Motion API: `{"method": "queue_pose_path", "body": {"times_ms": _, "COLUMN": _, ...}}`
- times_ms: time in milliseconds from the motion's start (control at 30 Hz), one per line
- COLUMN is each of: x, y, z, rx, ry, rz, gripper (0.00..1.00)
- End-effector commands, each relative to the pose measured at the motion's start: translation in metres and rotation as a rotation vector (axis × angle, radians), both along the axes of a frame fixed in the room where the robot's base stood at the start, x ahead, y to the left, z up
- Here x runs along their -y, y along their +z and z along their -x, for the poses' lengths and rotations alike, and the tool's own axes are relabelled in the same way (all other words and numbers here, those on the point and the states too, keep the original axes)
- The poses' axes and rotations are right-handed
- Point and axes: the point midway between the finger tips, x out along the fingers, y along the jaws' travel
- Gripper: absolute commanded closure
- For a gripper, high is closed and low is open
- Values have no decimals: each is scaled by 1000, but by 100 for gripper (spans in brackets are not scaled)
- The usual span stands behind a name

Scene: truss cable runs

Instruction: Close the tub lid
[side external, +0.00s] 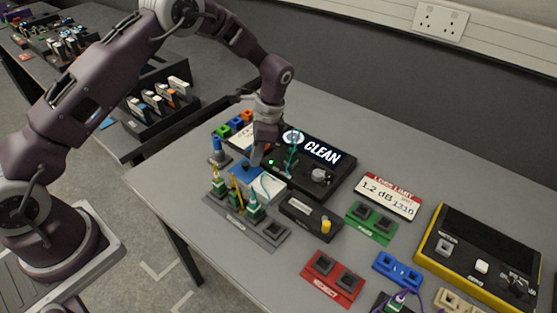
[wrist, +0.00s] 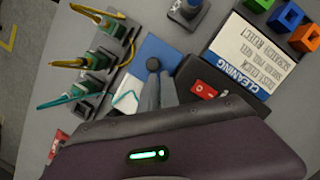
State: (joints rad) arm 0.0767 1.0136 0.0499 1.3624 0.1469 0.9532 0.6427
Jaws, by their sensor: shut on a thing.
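The tub (side external: 268,186) is a low white box on the table, below the CLEAN display. Its blue lid (side external: 243,168) covers the left part, and white shows to its right. In the wrist view the blue lid (wrist: 160,47) carries a round dark knob (wrist: 153,64), with a white part of the tub (wrist: 126,94) below it. My gripper (side external: 256,162) reaches down to the lid. In the wrist view my gripper (wrist: 160,78) is shut at the knob; the exact contact is partly hidden by the fingers.
A grey holder (side external: 240,222) with green connectors and yellow and teal cables stands close in front of the tub. The black CLEAN unit (side external: 320,158) is behind it. A blue-topped bottle (side external: 217,150) stands at left, and a black box with a yellow knob (side external: 310,219) at right.

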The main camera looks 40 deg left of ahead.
Motion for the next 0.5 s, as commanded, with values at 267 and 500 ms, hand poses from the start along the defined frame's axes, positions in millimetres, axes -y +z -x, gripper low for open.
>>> {"method": "queue_pose_path", "body": {"times_ms": 267, "x": 32, "y": 31, "z": -34, "rx": 10, "ry": -1, "rz": 2, "gripper": 100}}
{"method": "queue_pose_path", "body": {"times_ms": 500, "x": 43, "y": 85, "z": -43, "rx": 8, "ry": -1, "rz": 4, "gripper": 100}}
